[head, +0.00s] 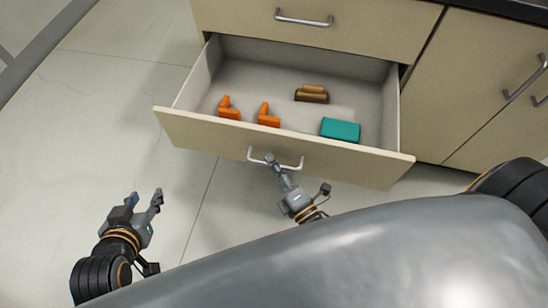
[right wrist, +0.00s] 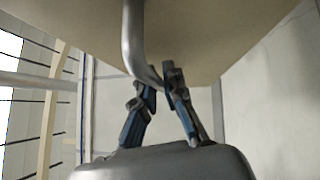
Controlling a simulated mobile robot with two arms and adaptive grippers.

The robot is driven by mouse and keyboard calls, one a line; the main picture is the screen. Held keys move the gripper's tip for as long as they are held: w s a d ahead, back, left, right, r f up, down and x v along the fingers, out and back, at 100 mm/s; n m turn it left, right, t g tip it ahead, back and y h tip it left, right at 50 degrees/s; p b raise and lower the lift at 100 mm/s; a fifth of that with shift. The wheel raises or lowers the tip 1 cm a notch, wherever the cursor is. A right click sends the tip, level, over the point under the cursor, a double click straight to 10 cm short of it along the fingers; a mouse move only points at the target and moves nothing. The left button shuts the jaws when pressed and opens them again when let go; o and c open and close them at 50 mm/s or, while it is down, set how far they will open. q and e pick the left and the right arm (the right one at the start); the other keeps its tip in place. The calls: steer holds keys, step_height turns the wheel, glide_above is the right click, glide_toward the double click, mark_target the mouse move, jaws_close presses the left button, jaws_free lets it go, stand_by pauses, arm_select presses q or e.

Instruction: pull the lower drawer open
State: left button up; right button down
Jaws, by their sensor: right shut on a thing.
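The lower drawer (head: 290,148) stands well out from the cabinet in the head view, with its inside in plain sight. Its metal bar handle (head: 290,166) is on the front panel. In the right wrist view the fingers of my right gripper (right wrist: 157,82) close around the handle bar (right wrist: 137,50) below the drawer front (right wrist: 200,35). My left gripper (head: 145,197) is empty, with its fingers apart, over the floor at the left.
In the drawer are two orange clamp-like pieces (head: 229,108) (head: 268,115), a brown block-like brush (head: 312,94) and a teal box (head: 340,130). The upper drawer (head: 350,30) is shut. Cabinet doors (head: 470,80) stand at right. The floor (head: 90,120) at left is clear.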

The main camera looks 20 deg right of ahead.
steer(key=c, duration=1.4)
jaws_free()
steer(key=shift+s, duration=0.1)
steer(key=v, duration=1.2)
